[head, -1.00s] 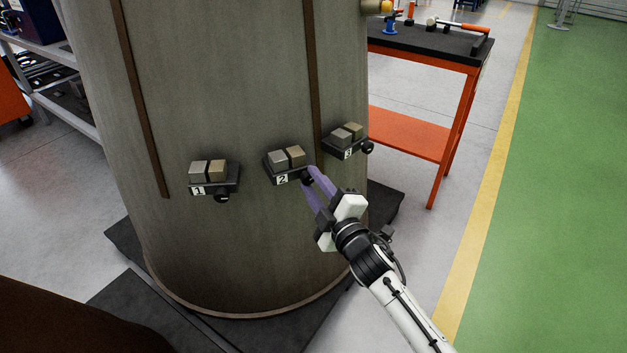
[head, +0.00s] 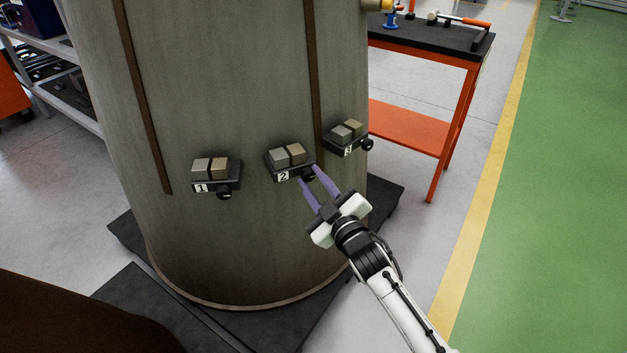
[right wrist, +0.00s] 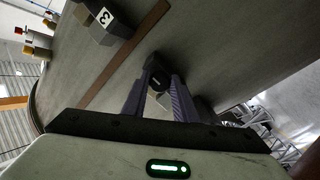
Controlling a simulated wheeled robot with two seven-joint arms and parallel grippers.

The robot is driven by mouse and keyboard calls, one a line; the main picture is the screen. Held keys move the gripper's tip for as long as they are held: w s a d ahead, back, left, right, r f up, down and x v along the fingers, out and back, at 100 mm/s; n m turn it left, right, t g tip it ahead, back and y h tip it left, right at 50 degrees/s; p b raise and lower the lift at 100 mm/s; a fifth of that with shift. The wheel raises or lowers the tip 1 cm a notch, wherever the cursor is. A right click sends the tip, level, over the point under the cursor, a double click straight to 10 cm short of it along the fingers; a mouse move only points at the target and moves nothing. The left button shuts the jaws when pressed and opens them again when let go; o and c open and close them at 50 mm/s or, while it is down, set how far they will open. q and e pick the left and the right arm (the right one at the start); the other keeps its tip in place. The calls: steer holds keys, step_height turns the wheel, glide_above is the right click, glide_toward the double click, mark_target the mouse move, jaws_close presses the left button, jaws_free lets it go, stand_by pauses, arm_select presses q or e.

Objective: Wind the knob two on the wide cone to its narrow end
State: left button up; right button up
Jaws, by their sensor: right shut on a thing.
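The wide cone (head: 235,245) is a large grey-brown body standing upright in the head view. Low on it is the block labelled 2 (head: 286,158), with a grey and a tan cube on top. Knob two (head: 309,177) is small and black at the block's lower right. My right gripper (head: 310,176) reaches it from the lower right, its purple fingers shut on the knob. In the right wrist view the dark knob (right wrist: 156,70) sits between the fingertips, which partly hide it. My left gripper is not in view.
Block 1 (head: 215,172) is left of block 2, and block 3 (head: 345,134) is right of it, close to my fingers. Brown strips run up the cone. An orange table (head: 410,133) with tools stands behind at right.

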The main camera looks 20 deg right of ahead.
steer(key=o, duration=0.9)
steer(key=shift+o, duration=0.8)
steer(key=s+d, duration=0.1)
steer(key=s, duration=0.9)
steer(key=shift+s+p, duration=0.15)
steer(key=shift+p, duration=0.25)
steer(key=shift+d, duration=0.1)
